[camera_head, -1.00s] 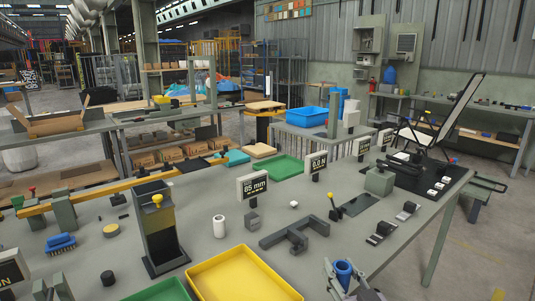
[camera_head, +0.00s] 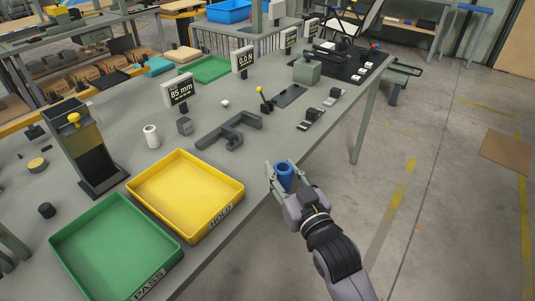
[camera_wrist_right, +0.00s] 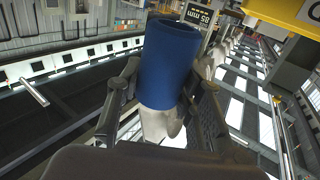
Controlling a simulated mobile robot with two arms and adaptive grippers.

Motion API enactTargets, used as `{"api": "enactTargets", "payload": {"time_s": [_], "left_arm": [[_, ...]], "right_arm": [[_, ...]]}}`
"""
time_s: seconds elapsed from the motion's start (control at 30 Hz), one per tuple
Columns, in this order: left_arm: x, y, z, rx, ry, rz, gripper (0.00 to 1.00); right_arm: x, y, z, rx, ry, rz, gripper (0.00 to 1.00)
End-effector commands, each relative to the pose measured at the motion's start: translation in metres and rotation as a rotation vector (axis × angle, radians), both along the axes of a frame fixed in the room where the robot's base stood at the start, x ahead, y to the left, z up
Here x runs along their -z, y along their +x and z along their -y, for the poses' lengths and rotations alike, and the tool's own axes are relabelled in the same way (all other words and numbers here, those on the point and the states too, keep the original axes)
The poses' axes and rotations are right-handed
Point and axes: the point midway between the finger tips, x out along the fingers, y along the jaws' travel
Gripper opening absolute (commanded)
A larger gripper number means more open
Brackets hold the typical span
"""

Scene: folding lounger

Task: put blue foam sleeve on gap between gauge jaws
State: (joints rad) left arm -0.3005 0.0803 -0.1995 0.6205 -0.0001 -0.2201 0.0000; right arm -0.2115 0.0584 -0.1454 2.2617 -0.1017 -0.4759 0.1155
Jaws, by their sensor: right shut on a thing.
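The blue foam sleeve (camera_head: 285,180) is a short hollow cylinder. My right gripper (camera_head: 283,172) is shut on it, holding it roughly upright near the table's front edge, apart from the gauge. In the right wrist view the sleeve (camera_wrist_right: 170,65) stands between the two fingers, slightly tilted. The dark grey gauge (camera_head: 232,133) lies on the table behind and left of my right gripper, near the "85 mm" sign (camera_head: 179,91). The gap between its jaws faces the front and looks empty. My left gripper is not in view.
A yellow HOLD tray (camera_head: 236,186) and a green PASS tray (camera_head: 170,245) stand at the front left. A white cylinder (camera_head: 151,137) and a grey block (camera_head: 184,126) sit left of the gauge. Several small clamps lie to its right. Table between gripper and gauge is clear.

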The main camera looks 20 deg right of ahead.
Motion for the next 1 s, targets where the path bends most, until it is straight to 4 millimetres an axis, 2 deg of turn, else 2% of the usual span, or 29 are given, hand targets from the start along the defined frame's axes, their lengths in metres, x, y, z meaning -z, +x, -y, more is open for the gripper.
{"api": "enactTargets", "payload": {"time_s": [0.03, 0.17, 0.3, 0.5, 0.6, 0.73, 1.0], "left_arm": [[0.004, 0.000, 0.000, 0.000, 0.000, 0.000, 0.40], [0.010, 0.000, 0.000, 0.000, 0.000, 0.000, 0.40], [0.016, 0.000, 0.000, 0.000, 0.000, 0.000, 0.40], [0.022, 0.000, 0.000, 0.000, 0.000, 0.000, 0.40], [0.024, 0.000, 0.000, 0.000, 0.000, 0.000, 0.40], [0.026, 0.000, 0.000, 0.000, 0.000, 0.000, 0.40], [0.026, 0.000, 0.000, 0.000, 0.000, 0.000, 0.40]], "right_arm": [[-0.007, 0.018, -0.003, -0.026, -0.007, 0.011, 0.15], [-0.023, 0.059, -0.007, -0.082, -0.007, 0.009, 0.15], [-0.049, 0.101, -0.005, -0.127, -0.008, 0.007, 0.15], [-0.094, 0.147, 0.010, -0.156, -0.005, 0.004, 0.15], [-0.113, 0.160, 0.018, -0.160, -0.002, 0.003, 0.15], [-0.128, 0.170, 0.025, -0.161, -0.001, 0.001, 0.15], [-0.134, 0.173, 0.027, -0.162, 0.002, -0.001, 0.15]]}}
